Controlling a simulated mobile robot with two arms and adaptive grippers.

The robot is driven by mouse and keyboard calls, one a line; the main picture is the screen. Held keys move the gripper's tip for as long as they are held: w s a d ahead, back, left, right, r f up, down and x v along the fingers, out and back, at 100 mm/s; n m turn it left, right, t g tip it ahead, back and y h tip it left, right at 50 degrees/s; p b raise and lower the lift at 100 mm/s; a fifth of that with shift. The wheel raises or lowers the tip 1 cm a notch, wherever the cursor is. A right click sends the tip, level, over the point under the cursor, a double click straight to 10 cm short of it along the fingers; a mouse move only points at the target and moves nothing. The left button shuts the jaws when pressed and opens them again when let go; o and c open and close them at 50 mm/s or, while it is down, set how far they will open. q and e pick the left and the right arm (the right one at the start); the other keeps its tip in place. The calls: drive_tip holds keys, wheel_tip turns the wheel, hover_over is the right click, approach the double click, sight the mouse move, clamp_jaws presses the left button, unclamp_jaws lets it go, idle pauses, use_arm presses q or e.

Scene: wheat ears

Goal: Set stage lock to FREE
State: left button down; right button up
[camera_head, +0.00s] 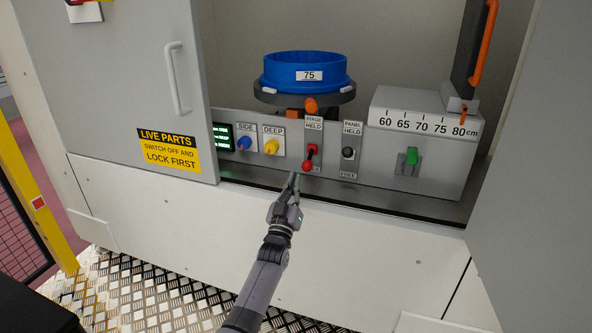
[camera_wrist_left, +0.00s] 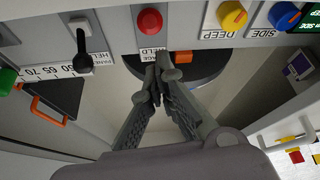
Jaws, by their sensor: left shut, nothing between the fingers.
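The stage lock is a red-knobbed lever (camera_head: 308,165) on a plate labelled STAGE HELD at its top. The lever points down, its knob over the plate's lower label, which is mostly covered. In the left wrist view, upside down, the red knob (camera_wrist_left: 149,20) shows apart from the HELD label. My left gripper (camera_head: 293,178) is shut and empty, just below and left of the knob in the head view. Its closed fingertips (camera_wrist_left: 162,66) show in the left wrist view; contact with the lever is not visible. My right gripper is out of view.
The black-knobbed panel lock (camera_head: 348,153) stands right of the stage lock. Yellow (camera_head: 271,147) and blue (camera_head: 244,143) knobs are to its left. A blue ring (camera_head: 305,73) sits above. A cabinet door (camera_head: 110,80) stands left; a green-handled slider (camera_head: 412,156) is right.

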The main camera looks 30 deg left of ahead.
use_arm(q)
drive_tip(key=f, duration=0.1)
drive_tip(key=s+f, duration=0.1)
drive_tip(key=f, duration=0.1)
drive_tip(key=s+f, duration=0.1)
drive_tip(key=f, duration=0.1)
drive_tip(key=shift+d, duration=0.4)
drive_tip(key=shift+r, duration=0.1)
